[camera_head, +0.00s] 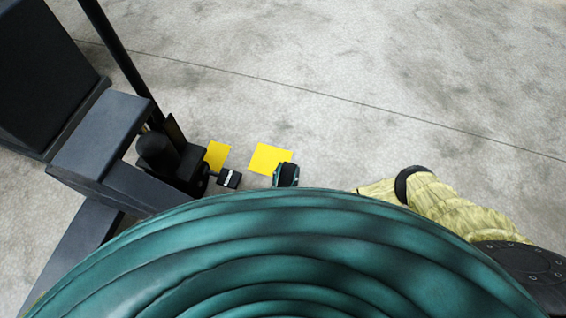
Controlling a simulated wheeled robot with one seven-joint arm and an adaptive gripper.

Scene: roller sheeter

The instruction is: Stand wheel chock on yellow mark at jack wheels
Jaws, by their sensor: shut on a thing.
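The black pallet jack (172,158) stands at the left, with its long handle rising to the upper left. A yellow mark (217,154) lies on the floor right beside it.
A small dark block with a pale stripe (229,179) is close to the jack's right side; I cannot tell if it belongs to the jack. Grey machine framing (100,140) fills the left. The concrete floor (400,70) beyond and to the right is clear.

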